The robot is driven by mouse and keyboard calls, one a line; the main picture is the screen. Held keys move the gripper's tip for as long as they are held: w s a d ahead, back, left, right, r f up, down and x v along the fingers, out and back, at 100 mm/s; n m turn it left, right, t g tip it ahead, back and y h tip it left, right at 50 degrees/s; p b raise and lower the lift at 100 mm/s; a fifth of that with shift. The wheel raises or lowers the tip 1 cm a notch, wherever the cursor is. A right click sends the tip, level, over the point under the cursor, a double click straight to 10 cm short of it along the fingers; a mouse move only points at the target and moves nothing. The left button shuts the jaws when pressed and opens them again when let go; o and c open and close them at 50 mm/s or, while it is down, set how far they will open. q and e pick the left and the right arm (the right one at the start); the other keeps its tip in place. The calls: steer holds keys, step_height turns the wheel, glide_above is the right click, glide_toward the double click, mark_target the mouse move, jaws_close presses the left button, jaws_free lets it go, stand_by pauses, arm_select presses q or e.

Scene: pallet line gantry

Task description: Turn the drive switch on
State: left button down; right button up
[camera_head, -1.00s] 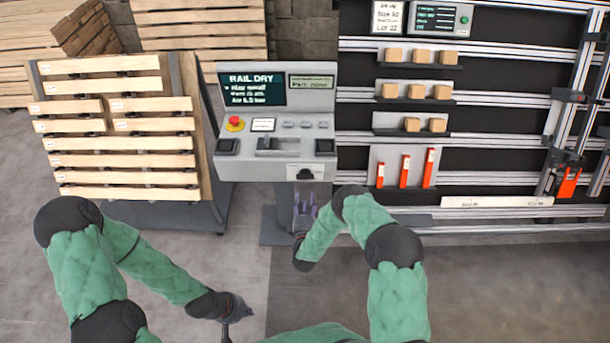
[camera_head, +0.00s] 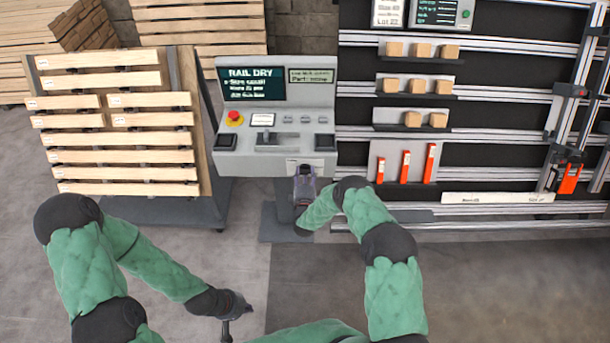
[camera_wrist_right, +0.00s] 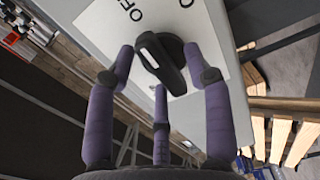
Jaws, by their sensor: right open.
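The drive switch (camera_wrist_right: 163,62) is a black rotary knob on a white plate (camera_wrist_right: 105,22) with "OFF" lettering, seen in the right wrist view. The plate is on the lower front of the grey control console (camera_head: 262,165). My right gripper (camera_wrist_right: 163,72) is open, its purple-grey fingers spread around the knob; whether they touch it cannot be told. In the head view my right gripper (camera_head: 305,184) is in front of the console's lower right and hides the knob. My left gripper (camera_head: 226,328) hangs low at the bottom, away from the console; its jaws are unclear.
The console top has a red emergency button (camera_head: 234,118), a lever (camera_head: 265,138) and a "RAIL DRY" screen (camera_head: 251,84). A rack of wooden slats (camera_head: 125,142) stands on the left. Rails with shelves of blocks (camera_head: 422,88) stand on the right. The floor in front is clear.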

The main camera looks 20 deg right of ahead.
steer(key=shift+c, duration=0.3)
jaws_close()
steer(key=m+b, duration=0.3)
steer(key=m, duration=0.1)
steer(key=shift+d+f, duration=0.1)
steer(key=shift+f, duration=0.05)
steer(key=m+b, duration=0.3)
steer(key=m, duration=0.1)
steer(key=shift+m, duration=0.3)
steer(key=m+b, duration=0.3)
steer(key=m, duration=0.1)
steer(key=m+b, duration=0.3)
steer(key=m, duration=0.2)
steer(key=shift+s+d+f, duration=0.1)
steer(key=shift+d+f, duration=0.05)
steer(key=shift+m, duration=0.3)
